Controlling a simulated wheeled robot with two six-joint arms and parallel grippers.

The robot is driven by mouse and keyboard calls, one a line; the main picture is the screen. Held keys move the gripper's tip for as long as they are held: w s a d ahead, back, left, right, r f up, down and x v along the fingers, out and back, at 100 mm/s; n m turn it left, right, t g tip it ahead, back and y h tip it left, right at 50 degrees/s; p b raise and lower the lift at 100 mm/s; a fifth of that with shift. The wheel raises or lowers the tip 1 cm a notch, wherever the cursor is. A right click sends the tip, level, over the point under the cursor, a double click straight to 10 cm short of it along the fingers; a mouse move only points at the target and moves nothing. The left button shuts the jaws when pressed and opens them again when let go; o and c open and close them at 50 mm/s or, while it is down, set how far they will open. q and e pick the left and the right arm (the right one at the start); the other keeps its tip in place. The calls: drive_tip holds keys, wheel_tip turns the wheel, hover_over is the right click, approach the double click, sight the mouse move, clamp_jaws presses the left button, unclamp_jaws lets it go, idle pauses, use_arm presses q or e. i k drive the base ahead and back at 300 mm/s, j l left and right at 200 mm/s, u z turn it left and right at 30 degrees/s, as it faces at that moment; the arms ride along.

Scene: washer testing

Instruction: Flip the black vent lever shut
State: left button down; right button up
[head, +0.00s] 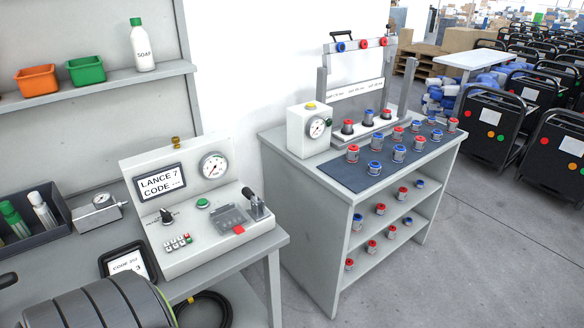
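A white control console (180,255) stands on the grey bench at the left centre. A black lever (250,200) stands up at the console's right end, tilted a little to the left, beside a grey keypad plate. I take this as the vent lever, but no label on it is readable. A black rotary knob (167,216) sits at the console's left, and a round gauge (213,166) is on its upright face.
A second grey bench (355,200) with several fittings stands at right.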

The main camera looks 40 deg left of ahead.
sight(246, 192)
drive_tip(key=i+z, duration=0.1)
drive_tip(key=i, duration=1.55)
drive_tip(key=i+u, duration=0.25)
drive_tip(key=u, duration=0.15)
drive_tip(key=i+l+u, duration=0.15)
drive_tip(key=u, duration=0.25)
drive_tip(key=i+l+u, duration=0.2)
drive_tip(key=i+u, duration=0.25)
drive_tip(key=i+l+u, duration=0.1)
drive_tip(key=l+u, duration=0.15)
drive_tip(key=u, duration=0.15)
drive_tip(key=i+l+u, duration=0.1)
drive_tip(key=u, duration=0.4)
drive_tip(key=i+l+u, duration=0.25)
drive_tip(key=u, duration=0.2)
drive_tip(key=i+l+u, duration=0.2)
drive_tip(key=u, duration=0.3)
drive_tip(key=i+l+u, duration=0.1)
drive_tip(key=l+u, duration=0.2)
drive_tip(key=u, duration=0.15)
